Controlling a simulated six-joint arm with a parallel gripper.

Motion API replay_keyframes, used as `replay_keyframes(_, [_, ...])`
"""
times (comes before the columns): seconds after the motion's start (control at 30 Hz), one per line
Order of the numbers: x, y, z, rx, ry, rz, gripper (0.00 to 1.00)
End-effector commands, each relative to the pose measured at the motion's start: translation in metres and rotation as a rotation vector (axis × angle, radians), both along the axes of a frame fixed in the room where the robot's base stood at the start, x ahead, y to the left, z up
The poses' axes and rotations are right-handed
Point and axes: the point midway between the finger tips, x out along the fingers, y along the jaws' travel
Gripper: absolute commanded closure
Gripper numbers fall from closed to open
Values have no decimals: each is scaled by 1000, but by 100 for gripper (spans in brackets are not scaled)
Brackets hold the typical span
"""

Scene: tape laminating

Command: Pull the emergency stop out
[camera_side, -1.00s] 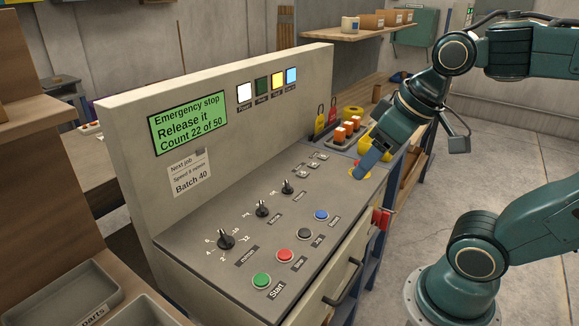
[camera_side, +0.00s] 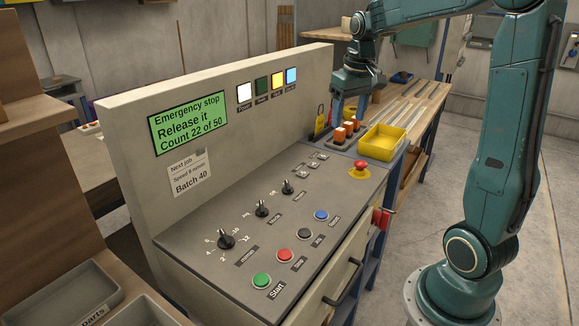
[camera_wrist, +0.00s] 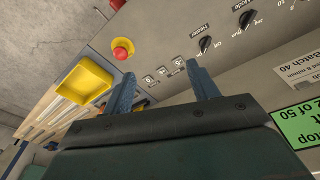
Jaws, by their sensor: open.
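The emergency stop (camera_side: 360,167) is a red mushroom button on a yellow base at the far right corner of the sloped panel (camera_side: 330,230). It also shows in the wrist view (camera_wrist: 121,50), beyond the fingertips and to their left, with nothing touching it. My gripper (camera_side: 337,115) is behind the panel's far end, left of the button and apart from it. In the wrist view, its two blue-grey fingers (camera_wrist: 163,78) are spread with nothing between them. The green display (camera_side: 188,124) reads "Emergency stop, Release it, Count 22 of 50".
Knobs (camera_side: 262,208) and coloured buttons (camera_side: 285,256) cover the panel. A red padlock-like part (camera_side: 381,218) hangs at its right side. The space above the button is clear.

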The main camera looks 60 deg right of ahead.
Motion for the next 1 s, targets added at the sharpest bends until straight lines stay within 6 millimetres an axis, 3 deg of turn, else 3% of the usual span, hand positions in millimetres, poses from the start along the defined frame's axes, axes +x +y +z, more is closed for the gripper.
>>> replay_keyframes(0.03, [3, -16, -7, 10, 17, -24, 41])
replay_keyframes(0.3, [7, -90, -42, 57, 84, -122, 41])
replay_keyframes(0.5, [3, -126, -63, 83, 112, -167, 41])
replay_keyframes(0.67, [1, -136, -69, 91, 120, -180, 41])
replay_keyframes(1.0, [1, -136, -74, 92, 122, -180, 41])
